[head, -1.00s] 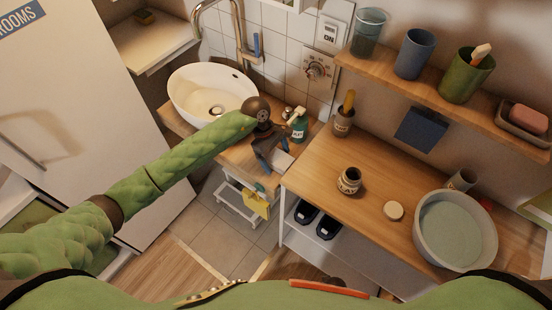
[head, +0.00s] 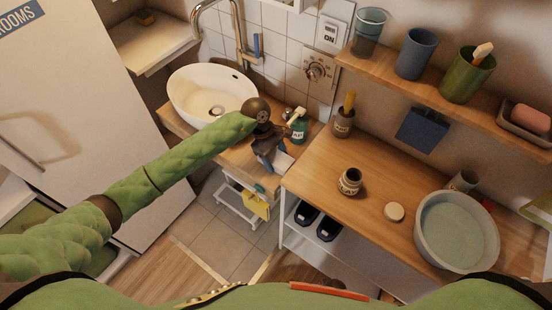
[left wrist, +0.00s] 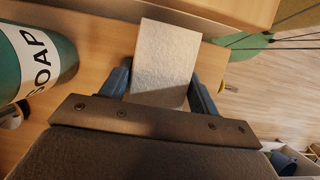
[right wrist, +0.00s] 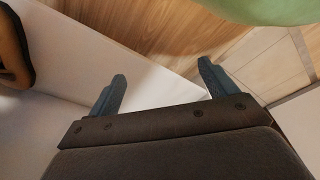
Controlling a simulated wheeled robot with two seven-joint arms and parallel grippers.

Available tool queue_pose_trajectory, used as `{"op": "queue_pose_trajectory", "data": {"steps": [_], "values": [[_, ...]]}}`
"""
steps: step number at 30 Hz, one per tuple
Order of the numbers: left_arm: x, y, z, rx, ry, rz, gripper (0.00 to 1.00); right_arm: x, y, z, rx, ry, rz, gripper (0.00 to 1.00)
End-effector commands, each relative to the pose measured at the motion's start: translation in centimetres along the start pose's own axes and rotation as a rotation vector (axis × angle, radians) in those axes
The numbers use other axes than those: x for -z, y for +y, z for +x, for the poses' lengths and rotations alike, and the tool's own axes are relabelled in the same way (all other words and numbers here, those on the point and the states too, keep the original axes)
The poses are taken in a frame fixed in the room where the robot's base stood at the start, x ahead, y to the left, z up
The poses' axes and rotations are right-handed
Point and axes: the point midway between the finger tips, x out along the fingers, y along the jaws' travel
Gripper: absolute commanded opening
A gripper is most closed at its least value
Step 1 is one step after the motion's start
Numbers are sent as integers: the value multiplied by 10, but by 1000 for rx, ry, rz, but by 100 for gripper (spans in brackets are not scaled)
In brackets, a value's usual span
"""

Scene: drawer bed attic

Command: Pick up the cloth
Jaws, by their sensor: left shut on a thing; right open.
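The cloth (left wrist: 165,62) is a pale, rough-textured rectangle between the fingers of my left gripper in the left wrist view. My left gripper (left wrist: 160,90) is shut on it, at the wooden counter beside the sink. In the head view the left gripper (head: 268,152) is over the counter's front part, and a small pale part of the cloth (head: 283,161) shows beside it. The fingers hide some of the cloth. My right gripper (right wrist: 162,74) is open and empty in the right wrist view, near a white panel.
A green soap bottle (head: 299,128) stands close to the left gripper, and its label shows in the left wrist view (left wrist: 38,62). The white sink (head: 212,95) is behind left. A jar (head: 350,181), a round lid (head: 393,211) and a grey basin (head: 455,232) occupy the right worktop.

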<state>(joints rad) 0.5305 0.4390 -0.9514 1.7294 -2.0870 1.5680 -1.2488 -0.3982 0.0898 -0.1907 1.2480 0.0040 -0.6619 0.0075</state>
Motion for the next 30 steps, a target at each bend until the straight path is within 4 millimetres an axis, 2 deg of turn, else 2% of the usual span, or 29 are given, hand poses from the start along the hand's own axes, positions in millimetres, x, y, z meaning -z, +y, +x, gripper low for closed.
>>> {"op": "queue_pose_trajectory", "data": {"steps": [11,17,23,30], "values": [[-2,1,-5,-2,1,2,39,3,-1,-10,1,0,1,84],[-9,1,-25,-3,2,2,39,16,-7,-26,10,-10,7,84],[-24,1,-60,-4,3,3,39,35,-16,-58,24,-29,17,84],[-45,1,-110,-4,3,4,39,58,-27,-112,42,-50,26,84]]}}
